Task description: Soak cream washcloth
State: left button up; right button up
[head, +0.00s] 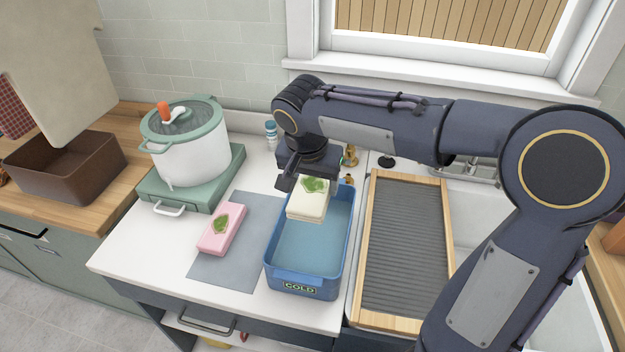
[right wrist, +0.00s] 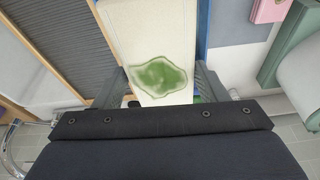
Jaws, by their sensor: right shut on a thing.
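The cream washcloth (head: 309,201) is a folded block with a green stain on top. It is at the far end of the blue basin (head: 306,290) marked COLD, which holds blue water. My right gripper (head: 312,180) is above the basin's far end, shut on the cream washcloth. In the right wrist view the cream washcloth (right wrist: 150,45) fills the space between the fingers, with its green stain near them. I cannot tell whether its underside touches the water. My left gripper is not in view.
A pink folded cloth (head: 222,228) with a green stain lies on a grey mat (head: 216,270) left of the basin. A white pot (head: 189,150) stands on a green burner behind it. A ribbed washboard (head: 408,240) lies to the right. A brown bin (head: 68,168) is at far left.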

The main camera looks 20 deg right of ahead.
aim_at(314, 188)
jog(key=shift+s+f+b, duration=0.15)
jog(key=shift+f+b, duration=0.35)
jog(key=shift+f, duration=0.2)
notch_tip(314, 188, down, 10)
jog(key=b, duration=0.8)
jog(key=shift+r, duration=0.15)
jog(key=o, duration=1.1)
jog(key=shift+c, duration=0.2)
notch_tip(314, 188, up, 8)
jog(key=p, duration=0.6)
jog(key=shift+d, duration=0.1)
